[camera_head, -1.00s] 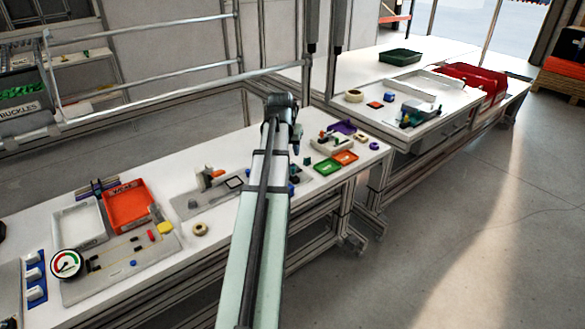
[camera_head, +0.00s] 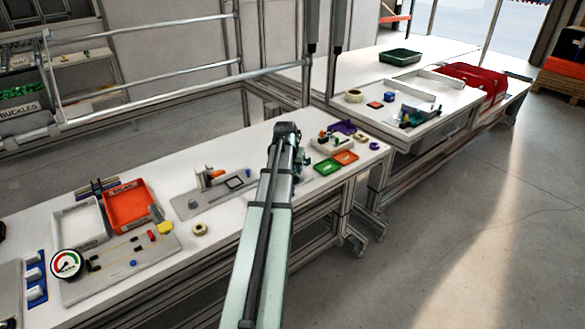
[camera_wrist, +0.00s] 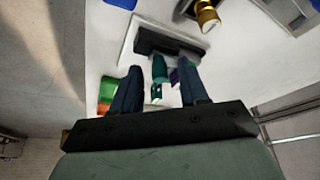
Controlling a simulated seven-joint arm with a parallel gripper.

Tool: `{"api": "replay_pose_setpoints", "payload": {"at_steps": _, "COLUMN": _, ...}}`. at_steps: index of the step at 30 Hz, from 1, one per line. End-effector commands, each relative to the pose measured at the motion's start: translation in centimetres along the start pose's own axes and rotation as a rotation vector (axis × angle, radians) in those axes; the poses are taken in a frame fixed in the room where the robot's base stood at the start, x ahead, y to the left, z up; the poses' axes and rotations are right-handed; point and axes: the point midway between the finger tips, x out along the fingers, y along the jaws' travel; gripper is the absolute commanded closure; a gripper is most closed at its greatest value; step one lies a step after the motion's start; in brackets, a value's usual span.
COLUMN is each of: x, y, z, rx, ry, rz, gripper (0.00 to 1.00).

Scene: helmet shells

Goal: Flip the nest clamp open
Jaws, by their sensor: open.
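My gripper (camera_wrist: 160,85) is open in the wrist view, with two dark blue fingers apart and nothing clearly held. Between and beyond the fingertips are a dark green upright piece (camera_wrist: 160,68) and a dark bar (camera_wrist: 168,44) on a pale plate. I cannot tell whether the fingers touch any of it. I cannot say for certain which part is the nest clamp. In the head view, a white block with an orange handle (camera_head: 211,176) stands on a grey plate, left of my arm. My arm hides the gripper in that view.
A green tray (camera_head: 327,167) and an orange tray (camera_head: 345,157) lie right of my arm. A white fixture (camera_head: 331,145) and a purple part (camera_head: 342,127) are behind them. A brass cylinder (camera_wrist: 207,14) shows in the wrist view. A red-orange bin (camera_head: 129,206) stands at the left.

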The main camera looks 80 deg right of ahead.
Motion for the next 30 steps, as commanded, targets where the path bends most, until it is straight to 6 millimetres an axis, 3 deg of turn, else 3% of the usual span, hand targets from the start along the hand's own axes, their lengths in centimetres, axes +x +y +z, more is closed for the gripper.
{"api": "replay_pose_setpoints", "payload": {"at_steps": 9, "x": 0.20, "y": 0.01, "z": 0.01, "rx": 0.000, "ry": 0.000, "rz": 0.000, "gripper": 0.56}}
{"api": "replay_pose_setpoints", "payload": {"at_steps": 23, "x": 0.18, "y": 0.00, "z": 0.01, "rx": 0.000, "ry": 0.000, "rz": 0.000, "gripper": 0.99}}
{"api": "replay_pose_setpoints", "payload": {"at_steps": 30, "x": 0.17, "y": -0.01, "z": 0.01, "rx": 0.000, "ry": 0.000, "rz": 0.000, "gripper": 1.00}}
